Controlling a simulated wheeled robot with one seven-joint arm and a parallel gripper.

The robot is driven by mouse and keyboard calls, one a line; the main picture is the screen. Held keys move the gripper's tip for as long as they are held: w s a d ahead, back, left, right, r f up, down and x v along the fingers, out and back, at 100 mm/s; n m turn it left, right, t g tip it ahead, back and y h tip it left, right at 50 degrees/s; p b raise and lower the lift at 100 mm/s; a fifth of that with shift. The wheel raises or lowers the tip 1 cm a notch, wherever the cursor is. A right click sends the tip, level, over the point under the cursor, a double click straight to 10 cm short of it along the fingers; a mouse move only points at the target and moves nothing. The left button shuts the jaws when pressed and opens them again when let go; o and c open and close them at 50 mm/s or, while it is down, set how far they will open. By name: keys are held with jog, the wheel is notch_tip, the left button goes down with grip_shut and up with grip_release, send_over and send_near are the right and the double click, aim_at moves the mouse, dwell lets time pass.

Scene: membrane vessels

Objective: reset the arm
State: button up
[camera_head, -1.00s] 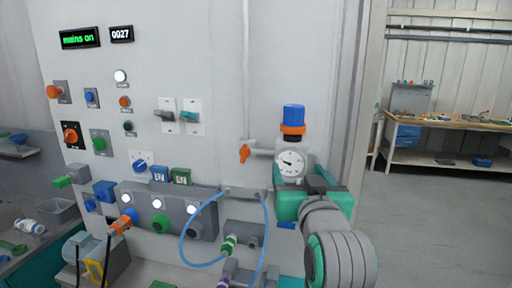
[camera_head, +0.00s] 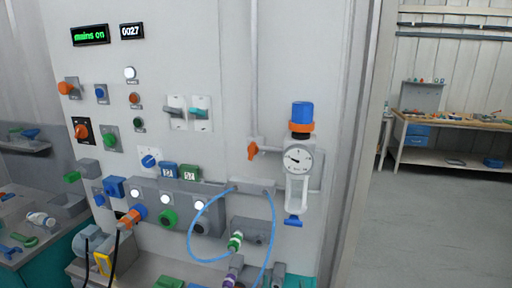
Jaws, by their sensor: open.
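My gripper and arm are out of the picture in the camera_head view. The gauge unit with a round white dial (camera_head: 298,158) is on the wall panel, with a blue cap (camera_head: 302,112) and an orange ring on top. Below the dial are a pale frame-shaped body and a blue piece (camera_head: 293,221). Nothing covers this unit.
The panel (camera_head: 225,60) carries switches, knobs, a "mains on" display (camera_head: 90,35) and a counter reading 0027. A blue hose (camera_head: 196,225) loops out from its lower fittings. A workbench (camera_head: 455,122) stands far right, with open floor before it.

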jog(key=s+a+f, duration=0.4)
jog(key=s+f, duration=1.1)
jog(key=s, duration=0.1)
jog(key=s+a+f+n, duration=0.1)
jog(key=s, duration=1)
jog(key=s+a+n+g, duration=0.1)
jog(key=s+a, duration=0.1)
jog(key=s, duration=0.9)
jog(key=shift+s+a+f+y, duration=0.25)
jog(key=shift+s+f+y, duration=0.05)
jog(key=shift+f+y, duration=0.1)
